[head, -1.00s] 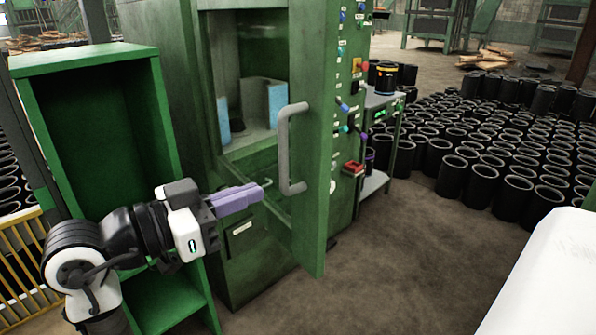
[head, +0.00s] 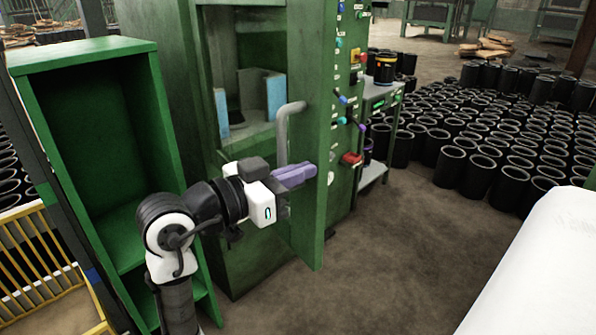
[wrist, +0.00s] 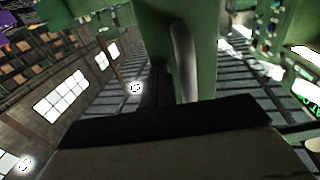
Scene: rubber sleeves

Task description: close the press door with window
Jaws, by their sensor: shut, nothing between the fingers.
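The press door (head: 312,225) is a green frame with a window and stands out from the green press body (head: 155,60), ajar. Its grey bar handle (head: 283,133) is upright on the near face. My gripper (head: 314,172), with purple fingers, is shut and empty. Its fingers lie across the door's face at the lower end of the handle, which they partly hide. I cannot tell whether they touch the door. In the wrist view the green door (wrist: 205,50) and the curved handle (wrist: 184,60) are just ahead of my gripper.
A green open cabinet (head: 90,46) stands left of the press, close behind my arm. A control panel with buttons and levers (head: 346,120) is right of the door. Black rubber sleeves (head: 470,165) cover the floor at right. Bare floor (head: 400,260) lies in front.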

